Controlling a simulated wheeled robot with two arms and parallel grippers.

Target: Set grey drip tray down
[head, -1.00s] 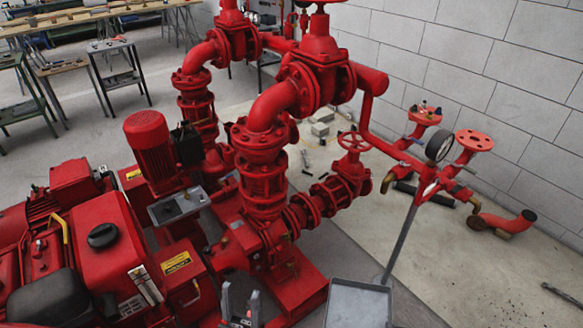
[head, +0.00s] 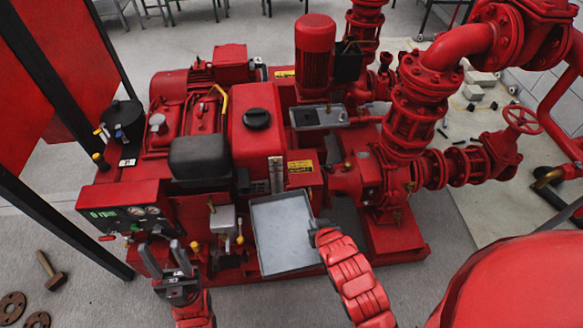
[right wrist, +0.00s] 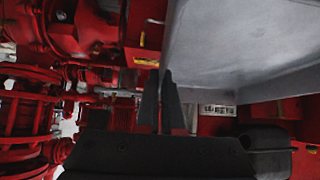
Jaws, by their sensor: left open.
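The grey drip tray (head: 283,236) is in the middle of the head view, in front of the red engine, tilted in the picture. My right gripper (head: 317,228) is at the tray's right edge, shut on it. In the right wrist view the tray's grey underside or wall (right wrist: 240,45) fills the upper right, and the two dark fingers (right wrist: 159,98) stand close together at its edge; the exact contact is partly hidden. My left gripper (head: 163,262) is open and empty, left of the tray, below the control panel.
The red engine and pump set (head: 205,140) stands right behind the tray, with a control panel (head: 130,215) at its left. A hammer (head: 48,268) and round flanges (head: 12,307) lie on the floor at the left. Grey floor shows along the front.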

